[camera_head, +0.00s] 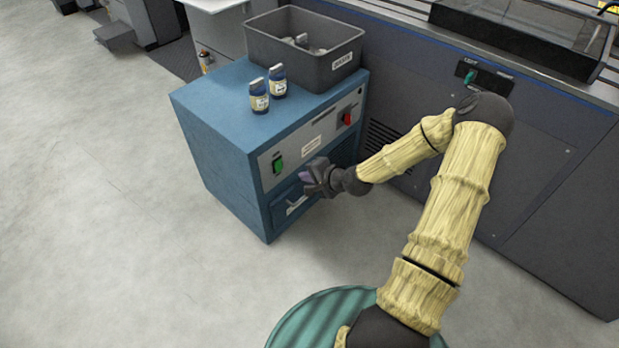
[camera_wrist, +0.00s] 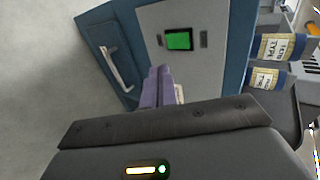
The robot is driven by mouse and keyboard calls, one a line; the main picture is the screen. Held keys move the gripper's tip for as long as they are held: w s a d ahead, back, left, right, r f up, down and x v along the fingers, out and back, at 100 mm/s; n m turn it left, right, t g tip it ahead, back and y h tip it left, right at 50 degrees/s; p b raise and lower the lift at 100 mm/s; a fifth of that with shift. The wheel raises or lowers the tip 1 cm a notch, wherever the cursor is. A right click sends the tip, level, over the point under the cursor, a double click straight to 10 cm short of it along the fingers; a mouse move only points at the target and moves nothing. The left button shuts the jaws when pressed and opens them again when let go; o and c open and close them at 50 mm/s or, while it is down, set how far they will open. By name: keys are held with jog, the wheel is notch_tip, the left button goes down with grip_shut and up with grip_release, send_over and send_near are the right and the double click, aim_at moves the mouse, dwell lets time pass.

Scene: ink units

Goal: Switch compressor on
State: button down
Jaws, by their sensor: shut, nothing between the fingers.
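A blue cabinet (camera_head: 215,120) stands left of the machine, with a grey control panel (camera_head: 296,146) along the top of its front. A green switch (camera_head: 278,165) sits at the panel's left end and a red switch (camera_head: 347,118) at its right end. A white label (camera_head: 311,146) lies between them, too small to read. My gripper (camera_head: 306,178) is shut and empty in front of the cabinet, just right of and below the green switch. In the wrist view its purple fingers (camera_wrist: 157,86) point toward the panel, below the green switch (camera_wrist: 179,39); contact cannot be told.
A drawer handle (camera_head: 296,204) is on the cabinet front below the panel; it also shows in the wrist view (camera_wrist: 119,60). Two ink bottles (camera_head: 259,95) and a dark grey bin (camera_head: 308,58) stand on top. A large grey machine (camera_head: 560,165) rises right. Floor is clear left.

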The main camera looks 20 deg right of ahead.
jog(key=b, duration=0.3)
send_near(280, 170)
jog(key=f+x, duration=0.1)
jog(key=x, duration=0.4)
jog(key=shift+w+a+r, duration=0.15)
jog(key=shift+w+a, duration=0.1)
jog(key=shift+w, duration=0.3)
jog(key=shift+a, duration=0.1)
